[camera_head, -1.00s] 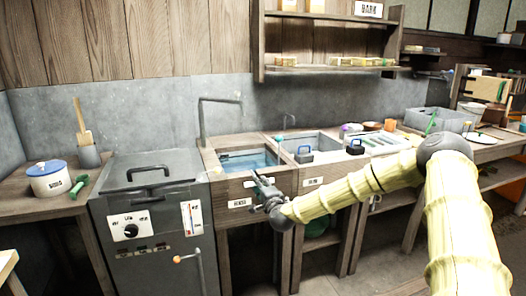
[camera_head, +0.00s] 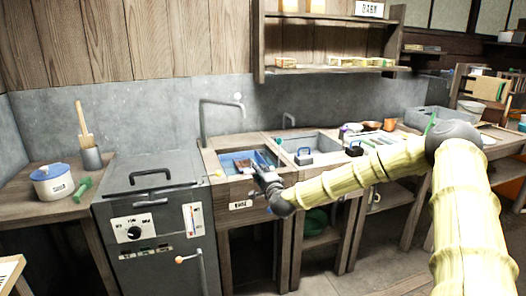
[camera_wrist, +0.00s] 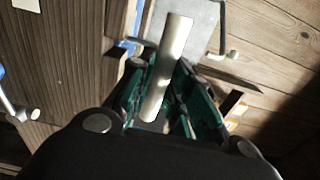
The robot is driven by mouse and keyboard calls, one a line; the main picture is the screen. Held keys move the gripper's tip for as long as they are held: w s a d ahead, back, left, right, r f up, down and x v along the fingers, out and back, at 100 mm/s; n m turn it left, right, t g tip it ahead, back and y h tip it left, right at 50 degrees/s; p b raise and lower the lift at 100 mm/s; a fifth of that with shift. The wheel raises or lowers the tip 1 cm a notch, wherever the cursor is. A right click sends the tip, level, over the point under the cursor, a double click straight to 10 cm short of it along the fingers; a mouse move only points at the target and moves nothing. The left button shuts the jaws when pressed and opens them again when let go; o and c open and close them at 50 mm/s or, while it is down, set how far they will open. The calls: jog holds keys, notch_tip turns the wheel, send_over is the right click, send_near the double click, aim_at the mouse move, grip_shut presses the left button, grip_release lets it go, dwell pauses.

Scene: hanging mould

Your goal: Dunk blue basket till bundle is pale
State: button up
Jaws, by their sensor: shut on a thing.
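My gripper (camera_head: 262,174) is at the front edge of the left sink (camera_head: 214,165), whose front label seems to read RINSE. In the wrist view its green-padded fingers (camera_wrist: 168,105) are closed around a pale round bar (camera_wrist: 172,62), which looks like a handle. A blue basket-like shape (camera_head: 238,162) shows in the left sink, with dark brown pieces at its right, near my fingers. I cannot make out the bundle's colour clearly. My gripper hides part of the basket, and its join to the bar is not clear.
A grey metal unit (camera_head: 150,215) with a dial stands left of the sinks. A tall tap (camera_head: 203,118) rises behind the left sink. A shelf (camera_head: 335,70) hangs above.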

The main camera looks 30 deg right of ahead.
notch_tip(320, 180, up, 8)
jog(key=p, duration=0.3)
jog(key=shift+f+p, duration=0.25)
jog(key=shift+p, duration=0.05)
jog(key=shift+f, duration=0.15)
notch_tip(320, 180, down, 15)
jog(key=b, duration=1.2)
jog(key=shift+o, duration=0.7)
jog(key=shift+s+a+f, duration=0.1)
jog(key=shift+s+f, duration=0.05)
jog(key=shift+f, duration=0.2)
jog(key=shift+w+r+p, duration=0.2)
jog(key=shift+r+p, duration=4.3)
jog(key=shift+r, duration=3.55)
jog(key=shift+c, duration=0.7)
